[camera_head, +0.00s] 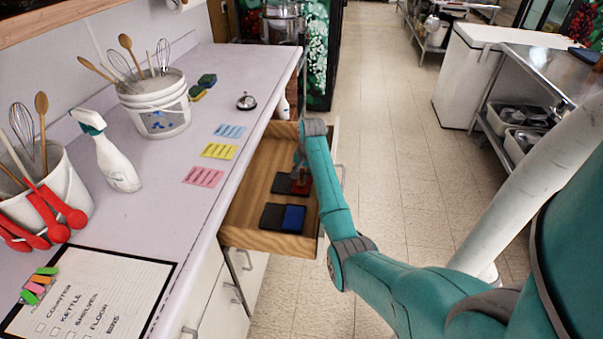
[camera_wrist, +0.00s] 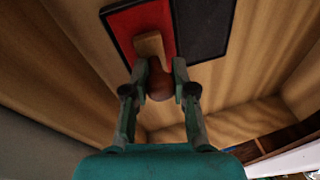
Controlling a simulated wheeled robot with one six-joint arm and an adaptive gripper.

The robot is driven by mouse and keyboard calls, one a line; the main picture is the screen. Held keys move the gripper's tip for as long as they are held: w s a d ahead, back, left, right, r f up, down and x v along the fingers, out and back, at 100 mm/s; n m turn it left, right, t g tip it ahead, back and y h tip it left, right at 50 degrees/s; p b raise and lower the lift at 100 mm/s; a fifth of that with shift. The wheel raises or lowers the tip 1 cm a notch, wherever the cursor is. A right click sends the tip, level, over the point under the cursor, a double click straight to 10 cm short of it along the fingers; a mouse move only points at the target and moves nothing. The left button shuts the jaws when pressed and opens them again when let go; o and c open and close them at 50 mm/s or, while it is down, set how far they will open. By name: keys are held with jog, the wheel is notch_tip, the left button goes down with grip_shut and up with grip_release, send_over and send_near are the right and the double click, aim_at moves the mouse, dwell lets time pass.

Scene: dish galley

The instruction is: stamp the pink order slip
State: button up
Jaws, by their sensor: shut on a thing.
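The pink order slip (camera_head: 203,177) lies flat on the counter near its drawer-side edge. My gripper (camera_head: 301,163) is down inside the open drawer, to the right of the slip. In the wrist view my gripper (camera_wrist: 161,88) is shut on a stamp, by its round brown handle (camera_wrist: 160,86). The stamp's pale wooden block (camera_wrist: 151,45) is over the red ink pad (camera_wrist: 125,27); I cannot tell whether it touches. The red pad (camera_head: 302,188) sits in an open case with a dark lid (camera_head: 281,184). A blue ink pad (camera_head: 293,218) lies nearer in the drawer.
Blue (camera_head: 229,131) and yellow (camera_head: 220,151) slips lie beyond the pink one. A bell (camera_head: 246,101), a spray bottle (camera_head: 117,160), utensil buckets and a clipboard (camera_head: 90,300) stand or lie on the counter. The drawer's wooden walls (camera_head: 268,241) surround my gripper.

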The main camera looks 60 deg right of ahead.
jog(key=shift+f, duration=0.4)
dwell(0.7)
jog(key=shift+r, duration=0.1)
jog(key=shift+r, duration=3.4)
jog(key=shift+r, duration=0.1)
